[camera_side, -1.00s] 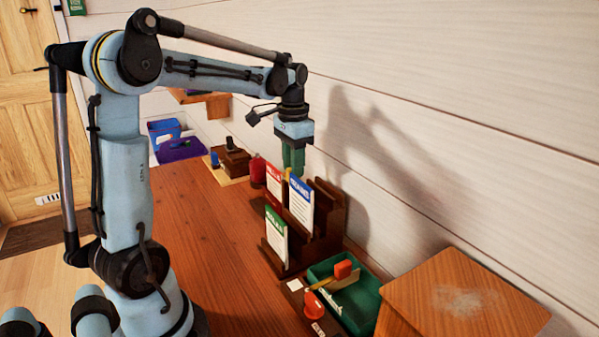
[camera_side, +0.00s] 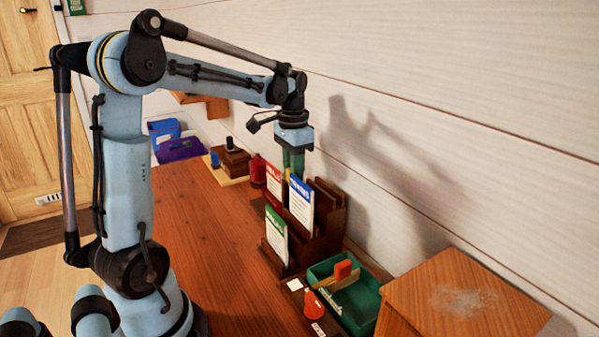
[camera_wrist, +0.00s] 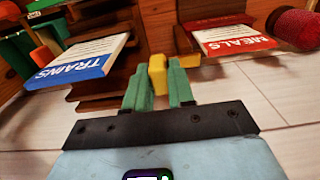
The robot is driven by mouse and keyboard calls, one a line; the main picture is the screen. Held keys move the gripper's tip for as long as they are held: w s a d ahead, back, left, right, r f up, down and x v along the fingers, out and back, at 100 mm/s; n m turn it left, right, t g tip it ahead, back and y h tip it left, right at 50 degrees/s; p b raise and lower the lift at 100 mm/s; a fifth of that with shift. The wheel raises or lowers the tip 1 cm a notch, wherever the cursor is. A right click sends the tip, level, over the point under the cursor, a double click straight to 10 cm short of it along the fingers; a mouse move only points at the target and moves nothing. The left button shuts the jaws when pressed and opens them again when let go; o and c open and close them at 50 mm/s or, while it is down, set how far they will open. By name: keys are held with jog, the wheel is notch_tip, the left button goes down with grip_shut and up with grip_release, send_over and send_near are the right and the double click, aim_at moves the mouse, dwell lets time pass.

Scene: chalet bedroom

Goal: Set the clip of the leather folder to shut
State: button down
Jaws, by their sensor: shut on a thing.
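My gripper (camera_side: 293,162) points down at the back of a brown stepped holder (camera_side: 328,222) on the desk. In the wrist view its green fingers (camera_wrist: 159,80) are shut on a small yellow piece (camera_wrist: 157,72). This piece stands up between the blue TRAINS card (camera_wrist: 85,58) and the red MEALS card (camera_wrist: 228,38). I cannot tell for sure whether the yellow piece is the clip, or which brown part is the leather folder. The fingers hide the piece's lower part in the side view.
A green-headed card (camera_side: 276,235) stands at the holder's front. A green tray (camera_side: 362,306) with an orange-red block (camera_side: 342,270) is nearer, beside a wooden box (camera_side: 455,290). A red cylinder (camera_side: 257,171) is behind. The wall is close on the right; the left desk is clear.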

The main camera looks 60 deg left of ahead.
jog(key=shift+a, duration=2.1)
jog(key=c, duration=1.3)
grip_release()
jog(key=shift+r, duration=0.1)
notch_tip(320, 180, up, 12)
